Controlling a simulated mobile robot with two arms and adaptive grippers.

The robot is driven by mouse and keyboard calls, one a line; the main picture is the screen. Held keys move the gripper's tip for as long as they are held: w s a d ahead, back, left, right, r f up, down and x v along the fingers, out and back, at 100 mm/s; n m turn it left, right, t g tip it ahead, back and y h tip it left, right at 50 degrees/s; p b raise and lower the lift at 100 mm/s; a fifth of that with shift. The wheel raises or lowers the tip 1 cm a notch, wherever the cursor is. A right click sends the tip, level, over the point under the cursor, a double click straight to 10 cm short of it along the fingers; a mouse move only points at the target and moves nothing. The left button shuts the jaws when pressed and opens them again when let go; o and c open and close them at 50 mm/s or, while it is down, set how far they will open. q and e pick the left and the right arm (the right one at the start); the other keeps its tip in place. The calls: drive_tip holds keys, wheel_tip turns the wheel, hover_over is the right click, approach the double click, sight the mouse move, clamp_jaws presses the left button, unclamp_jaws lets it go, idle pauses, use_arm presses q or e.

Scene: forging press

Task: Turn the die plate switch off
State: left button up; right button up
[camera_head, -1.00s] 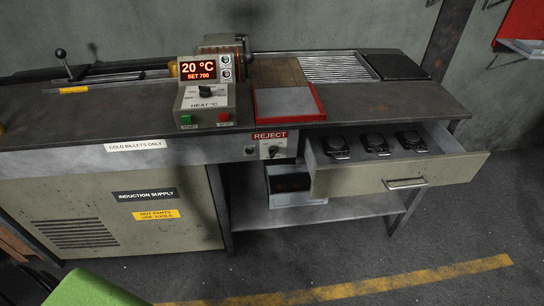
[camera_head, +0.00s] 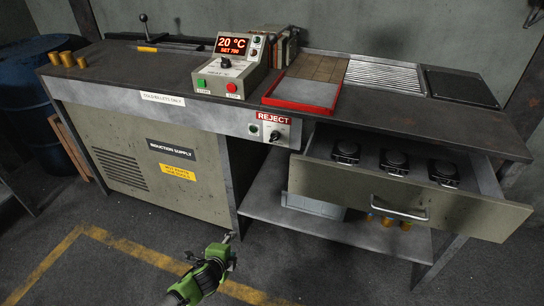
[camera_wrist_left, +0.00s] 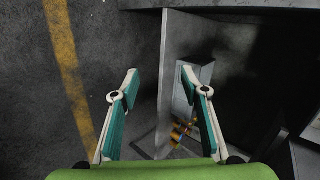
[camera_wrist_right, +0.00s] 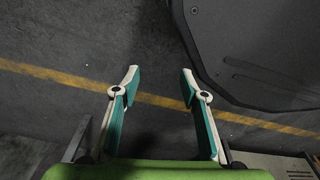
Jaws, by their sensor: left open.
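No label reading die plate is legible in any view. A dark rotary knob (camera_head: 274,136) sits under the red REJECT sign on the bench front, beside a small green indicator (camera_head: 254,129). Another dark knob (camera_head: 224,63) is on the control box (camera_head: 222,78), below its display of 20 °C and SET 700. My left gripper (camera_head: 229,239) is low in front of the bench, apart from both knobs. In the left wrist view its fingers (camera_wrist_left: 157,80) are spread and empty. My right gripper (camera_wrist_right: 160,80) shows only in its wrist view, fingers spread and empty above the floor.
An open drawer (camera_head: 400,205) with several black devices juts out at the right. A red-rimmed tray (camera_head: 300,108) lies on the bench top. Brass cylinders (camera_head: 67,59) stand at the bench's left end. A blue drum (camera_head: 55,105) is at the left. Floor in front is clear.

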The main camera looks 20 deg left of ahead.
use_arm(q)
drive_tip(key=w+d+r+m+t+b, duration=0.1)
drive_tip(key=w+r+m+t+b, duration=0.15)
drive_tip(key=w+r, duration=0.35)
drive_tip(key=w+d+r+m+t+b, duration=0.1)
drive_tip(key=w+d+r+m+t, duration=0.2)
drive_tip(key=r, duration=0.6)
drive_tip(key=m+t+h+b, duration=0.2)
drive_tip(key=m+b, duration=0.1)
drive_tip(key=m, duration=0.3)
approach(273, 140)
drive_tip(key=w, duration=0.4)
drive_tip(key=w+b, duration=0.1)
drive_tip(key=w, duration=0.3)
drive_tip(key=shift+d+f, duration=0.15)
drive_tip(key=shift+w, duration=0.6)
use_arm(e)
drive_tip(key=w+a+r+t, duration=0.1)
drive_tip(key=w+r, duration=0.6)
drive_tip(key=r, duration=0.3)
drive_tip(key=shift+w+r, duration=0.2)
drive_tip(key=shift+w, duration=0.2)
use_arm(q)
drive_tip(key=shift+c, duration=0.3)
drive_tip(key=c, duration=1)
